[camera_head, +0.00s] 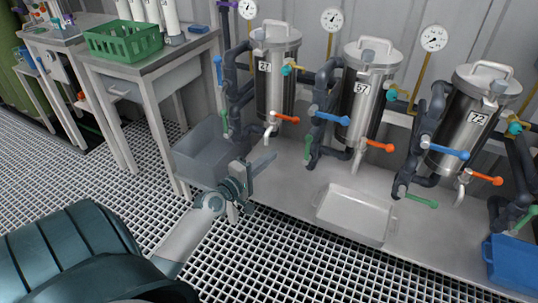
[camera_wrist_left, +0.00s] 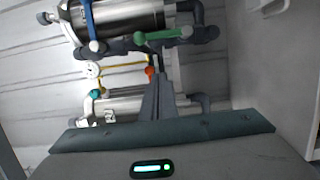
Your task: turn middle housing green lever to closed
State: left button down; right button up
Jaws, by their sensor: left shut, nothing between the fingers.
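The middle housing (camera_head: 362,90) is a steel vessel labelled 57, between two similar ones. Its green lever (camera_head: 308,149) stands roughly upright at the low pipe on the vessel's left. My left gripper (camera_head: 266,164) is shut and empty, in front of and to the left of that lever and apart from it. In the left wrist view its shut fingers (camera_wrist_left: 160,100) point toward the pipework. A green lever (camera_wrist_left: 160,34) lies nearly level above them there; I cannot tell which housing it belongs to. My right gripper is not in view.
The middle housing also has a blue lever (camera_head: 331,116) and an orange lever (camera_head: 379,146). A white tray (camera_head: 340,222) lies on the floor ledge, a grey bin (camera_head: 205,155) stands by the table, and a blue bin (camera_head: 512,265) is at the right.

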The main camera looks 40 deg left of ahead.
aim_at(307, 150)
pick_arm(q)
jog(key=w+d, duration=0.4)
jog(key=w, duration=0.5)
jog(key=shift+p, duration=0.35)
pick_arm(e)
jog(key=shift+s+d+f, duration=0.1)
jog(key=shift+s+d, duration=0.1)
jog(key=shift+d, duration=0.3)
